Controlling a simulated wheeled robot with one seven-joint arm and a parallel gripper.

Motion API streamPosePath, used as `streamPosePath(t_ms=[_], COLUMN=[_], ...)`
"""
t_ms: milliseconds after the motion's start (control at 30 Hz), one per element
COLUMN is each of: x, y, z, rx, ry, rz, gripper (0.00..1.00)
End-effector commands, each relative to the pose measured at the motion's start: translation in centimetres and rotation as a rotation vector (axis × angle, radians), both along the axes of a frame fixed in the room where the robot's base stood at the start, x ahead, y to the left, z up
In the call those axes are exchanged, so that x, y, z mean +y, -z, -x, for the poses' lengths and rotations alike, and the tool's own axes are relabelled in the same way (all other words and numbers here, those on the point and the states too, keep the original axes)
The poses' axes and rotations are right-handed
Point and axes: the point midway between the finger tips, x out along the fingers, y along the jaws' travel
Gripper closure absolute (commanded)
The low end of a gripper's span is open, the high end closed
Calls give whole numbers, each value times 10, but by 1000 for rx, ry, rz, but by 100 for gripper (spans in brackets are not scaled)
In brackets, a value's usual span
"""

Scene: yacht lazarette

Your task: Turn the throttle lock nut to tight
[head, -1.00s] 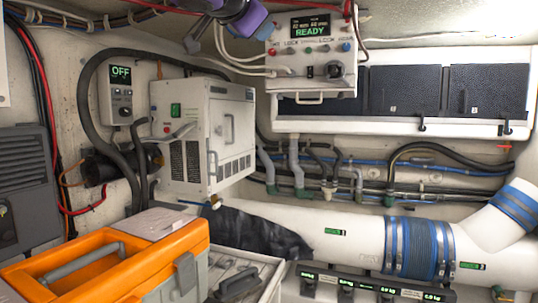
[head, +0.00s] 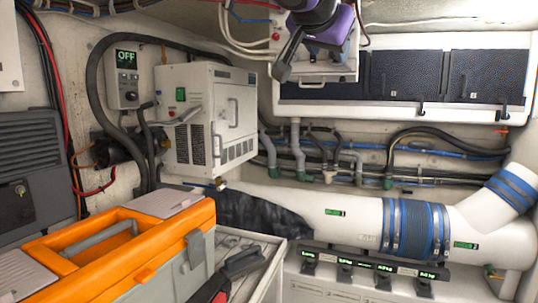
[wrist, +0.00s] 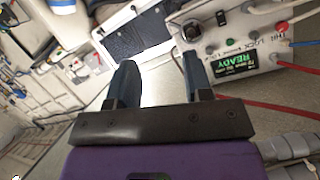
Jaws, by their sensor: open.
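A white control box (head: 345,68) hangs at the upper middle of the head view, partly hidden by my arm. The wrist view shows the box (wrist: 245,45) tilted, with a green READY display (wrist: 233,68), a black round knob (wrist: 192,30), small coloured buttons and LOCK lettering. I cannot tell for certain which fitting is the throttle lock nut. My gripper (head: 284,68) is in front of the box in the head view. In the wrist view my gripper (wrist: 158,75) has its two dark fingers wide apart with nothing between them; one fingertip overlaps the box's edge near the black knob.
Dark-panelled lockers (head: 398,77) are right of the box. A white cabinet (head: 207,130) and an OFF panel (head: 126,80) are at left. An orange toolbox (head: 120,250) stands at front left. A white pipe with a blue sleeve (head: 413,230) crosses below; pipes and hoses run above it.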

Motion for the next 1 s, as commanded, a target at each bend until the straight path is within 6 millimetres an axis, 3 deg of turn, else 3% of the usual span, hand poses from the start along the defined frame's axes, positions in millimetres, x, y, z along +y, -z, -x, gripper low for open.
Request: streamPosePath(t_ms=[33, 200, 300, 500, 700, 800, 1000], x=[-22, -94, -129, -176, -195, -196, -195], y=[11, 69, 105, 177, 240, 262, 283], z=[6, 42, 70, 135, 196, 216, 234], rx=[62, 348, 501, 726, 816, 819, 809], ry=[2, -59, -124, -301, -498, -572, -646], rz=[24, 107, 132, 126, 87, 74, 68], gripper=[54, 54, 54, 54, 54, 54, 54])
